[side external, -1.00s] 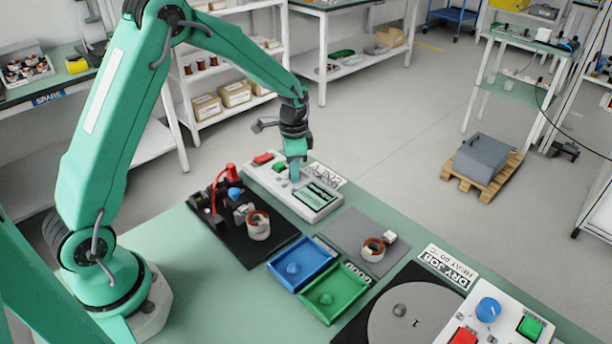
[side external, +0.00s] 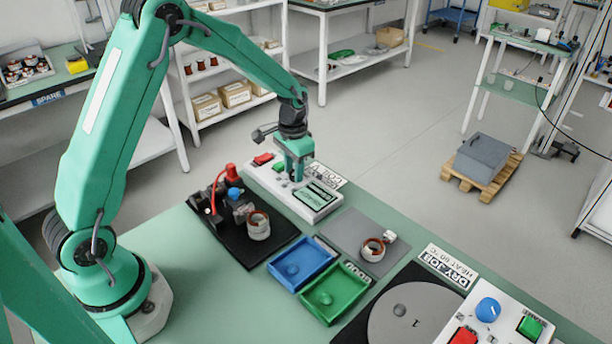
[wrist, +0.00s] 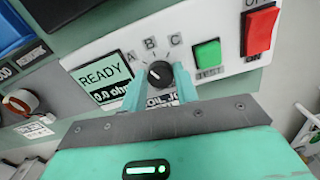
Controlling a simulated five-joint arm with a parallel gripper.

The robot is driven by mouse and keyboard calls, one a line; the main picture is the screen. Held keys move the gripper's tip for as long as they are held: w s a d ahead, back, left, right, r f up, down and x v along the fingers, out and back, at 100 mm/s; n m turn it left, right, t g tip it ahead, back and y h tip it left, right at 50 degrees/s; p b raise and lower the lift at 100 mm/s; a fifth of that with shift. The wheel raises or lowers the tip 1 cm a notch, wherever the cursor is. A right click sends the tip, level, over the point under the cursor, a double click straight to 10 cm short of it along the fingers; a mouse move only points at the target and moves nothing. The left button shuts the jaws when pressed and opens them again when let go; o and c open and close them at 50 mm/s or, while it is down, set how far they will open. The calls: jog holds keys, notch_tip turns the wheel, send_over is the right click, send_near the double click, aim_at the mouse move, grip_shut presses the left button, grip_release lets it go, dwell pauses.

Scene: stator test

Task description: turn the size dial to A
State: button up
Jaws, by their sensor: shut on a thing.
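The size dial (wrist: 160,74) is a small black knob on the white tester panel (wrist: 225,38), with letters A, B and C around it. In the wrist view its pale mark appears to point to the upper left; the exact letter is hard to tell. My gripper (wrist: 159,80) is shut on the dial, with one teal finger on either side. In the side view my gripper (side external: 297,178) points down onto the tester (side external: 325,204), and the dial is hidden there.
The tester also has a display (wrist: 101,77) reading READY, a green TEST button (wrist: 208,54) and a red ON switch (wrist: 261,30). A black fixture (side external: 232,208) stands left of the tester. Blue (side external: 322,246) and green (side external: 356,278) trays lie in front.

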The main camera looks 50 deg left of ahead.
jog(key=n, duration=0.3)
jog(key=shift+w+a+n, duration=0.15)
jog(key=shift+a+n, duration=0.05)
jog(key=shift+n, duration=0.1)
jog(key=shift+r, duration=0.1)
jog(key=o, duration=0.9)
jog(key=shift+o, duration=0.4)
jog(key=shift+d, duration=0.1)
notch_tip(320, 180, up, 7)
jog(key=shift+r, duration=0.35)
